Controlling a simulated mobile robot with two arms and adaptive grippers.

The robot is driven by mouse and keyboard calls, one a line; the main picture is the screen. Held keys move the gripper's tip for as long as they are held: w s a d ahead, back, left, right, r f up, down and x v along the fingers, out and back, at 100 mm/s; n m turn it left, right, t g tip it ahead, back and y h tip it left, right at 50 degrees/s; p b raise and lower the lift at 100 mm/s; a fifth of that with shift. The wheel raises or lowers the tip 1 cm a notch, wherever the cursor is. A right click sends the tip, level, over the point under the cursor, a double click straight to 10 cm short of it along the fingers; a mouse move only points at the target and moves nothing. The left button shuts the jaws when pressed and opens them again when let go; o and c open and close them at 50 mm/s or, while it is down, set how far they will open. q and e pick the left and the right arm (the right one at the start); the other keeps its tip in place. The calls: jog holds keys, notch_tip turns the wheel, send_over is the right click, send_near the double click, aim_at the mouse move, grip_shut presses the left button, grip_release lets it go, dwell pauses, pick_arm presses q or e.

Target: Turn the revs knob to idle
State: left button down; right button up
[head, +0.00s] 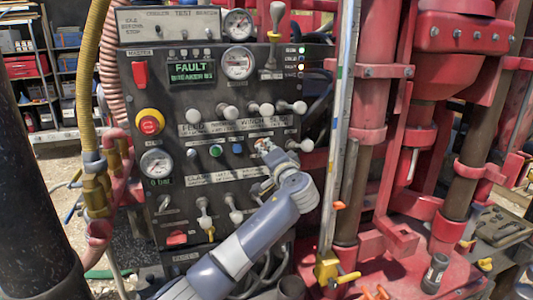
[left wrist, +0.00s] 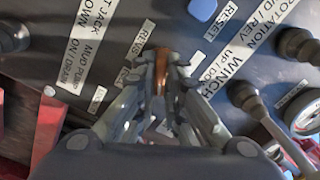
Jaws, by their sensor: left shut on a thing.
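The revs knob is an orange-brown piece (left wrist: 162,66) in the left wrist view, beside a label reading REVS. My left gripper (left wrist: 162,82) is shut around it, with a finger on each side. In the head view my left arm reaches up from the bottom, and the left gripper (head: 268,152) is at the right side of the control panel (head: 180,108). The gripper mostly hides the knob there, and its pointer setting cannot be read. My right gripper is not in view.
A blue button (head: 237,149) and a green button (head: 216,151) sit left of the gripper. Several white-knobbed levers stand above it, including one (head: 267,109). A red emergency button (head: 150,124) is at the panel's left. The display (head: 192,71) reads FAULT.

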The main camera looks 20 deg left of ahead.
pick_arm(q)
jog(key=n+b, duration=1.2)
jog(key=b, duration=0.5)
jog(key=shift+s, duration=0.1)
jog(key=shift+n, duration=0.3)
jog(key=c, duration=1.7)
grip_release()
jog(key=shift+r, duration=0.1)
jog(key=v, duration=1.2)
